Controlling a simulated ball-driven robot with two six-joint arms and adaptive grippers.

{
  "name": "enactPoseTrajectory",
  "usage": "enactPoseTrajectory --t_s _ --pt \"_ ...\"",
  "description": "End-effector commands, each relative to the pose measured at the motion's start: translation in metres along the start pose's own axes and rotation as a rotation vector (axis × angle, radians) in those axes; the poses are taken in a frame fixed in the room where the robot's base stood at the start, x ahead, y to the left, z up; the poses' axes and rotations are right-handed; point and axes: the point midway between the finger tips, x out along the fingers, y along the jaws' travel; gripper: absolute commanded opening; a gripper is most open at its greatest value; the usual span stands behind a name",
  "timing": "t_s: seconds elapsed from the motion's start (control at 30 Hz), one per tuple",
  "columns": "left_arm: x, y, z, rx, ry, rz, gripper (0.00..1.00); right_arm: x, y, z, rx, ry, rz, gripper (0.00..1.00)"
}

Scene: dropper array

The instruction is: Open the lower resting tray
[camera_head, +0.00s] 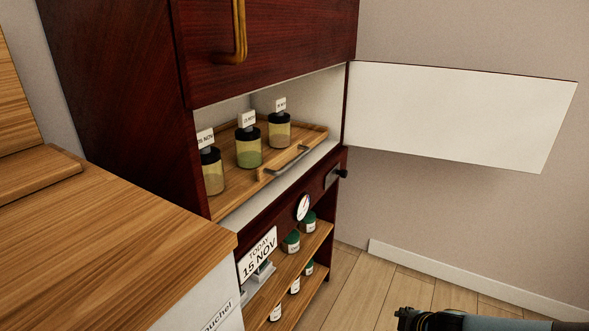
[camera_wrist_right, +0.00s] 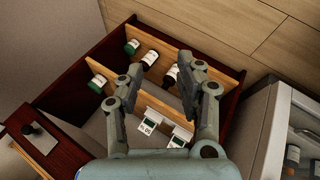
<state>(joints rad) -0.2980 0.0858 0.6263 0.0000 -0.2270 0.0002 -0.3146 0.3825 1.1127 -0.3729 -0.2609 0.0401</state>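In the head view, a wooden tray (camera_head: 318,134) with a grey bar handle (camera_head: 293,160) lies in the open compartment of a dark red cabinet (camera_head: 120,90). It holds three black-capped jars (camera_head: 248,147) with small date cards on top. I cannot tell from the pictures whether this is the lower resting tray. The right wrist view shows my right gripper (camera_wrist_right: 160,66), its two fingers spread and empty, in front of shelves with bottles. Part of my right arm shows at the bottom right of the head view, away from the tray. My left gripper is not in view.
A white-faced door (camera_head: 455,115) stands open to the right. Below the compartment are a round dial (camera_head: 303,207), a black knob (camera_head: 342,173) and shelves with bottles (camera_head: 292,242). A "TODAY 15 NOV" sign (camera_head: 259,254) stands before them. A wooden counter (camera_head: 110,240) is at left.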

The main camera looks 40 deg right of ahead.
Motion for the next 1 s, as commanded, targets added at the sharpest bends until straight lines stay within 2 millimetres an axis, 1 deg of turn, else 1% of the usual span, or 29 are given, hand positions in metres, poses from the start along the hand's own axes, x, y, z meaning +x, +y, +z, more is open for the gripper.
enactPoseTrajectory --t_s 0.03,0.07,0.1,0.17,0.2,0.27,0.3,0.4,0.47,0.53,0.67,0.73,0.9,1.0 --pt "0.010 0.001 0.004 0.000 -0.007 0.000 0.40 0.002 0.054 -0.033 -0.111 0.078 0.091 0.36" --pt "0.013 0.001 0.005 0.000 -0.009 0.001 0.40 -0.004 0.084 -0.057 -0.178 0.125 0.147 0.36" --pt "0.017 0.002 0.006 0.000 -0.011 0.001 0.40 -0.014 0.120 -0.089 -0.266 0.184 0.220 0.36" --pt "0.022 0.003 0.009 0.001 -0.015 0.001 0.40 -0.036 0.164 -0.136 -0.388 0.269 0.325 0.36" --pt "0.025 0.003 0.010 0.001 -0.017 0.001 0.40 -0.053 0.186 -0.166 -0.463 0.322 0.389 0.36" --pt "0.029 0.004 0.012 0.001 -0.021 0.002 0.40 -0.080 0.210 -0.205 -0.562 0.392 0.476 0.36" --pt "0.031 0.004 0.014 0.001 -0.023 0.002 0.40 -0.098 0.221 -0.227 -0.615 0.432 0.524 0.36" --pt "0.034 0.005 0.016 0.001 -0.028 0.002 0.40 -0.132 0.235 -0.266 -0.708 0.504 0.612 0.36" --pt "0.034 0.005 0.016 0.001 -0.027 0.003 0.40 -0.144 0.239 -0.279 -0.738 0.529 0.642 0.36" --pt "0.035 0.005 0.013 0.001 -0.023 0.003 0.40 -0.150 0.242 -0.287 -0.756 0.542 0.660 0.36" --pt "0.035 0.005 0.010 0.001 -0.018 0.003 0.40 -0.143 0.247 -0.297 -0.754 0.543 0.665 0.36" --pt "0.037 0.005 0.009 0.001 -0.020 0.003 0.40 -0.136 0.251 -0.305 -0.751 0.546 0.666 0.36" --pt "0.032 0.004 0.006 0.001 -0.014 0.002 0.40 -0.118 0.262 -0.325 -0.747 0.547 0.665 0.36" --pt "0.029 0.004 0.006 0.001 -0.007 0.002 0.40 -0.108 0.267 -0.333 -0.749 0.545 0.661 0.36"
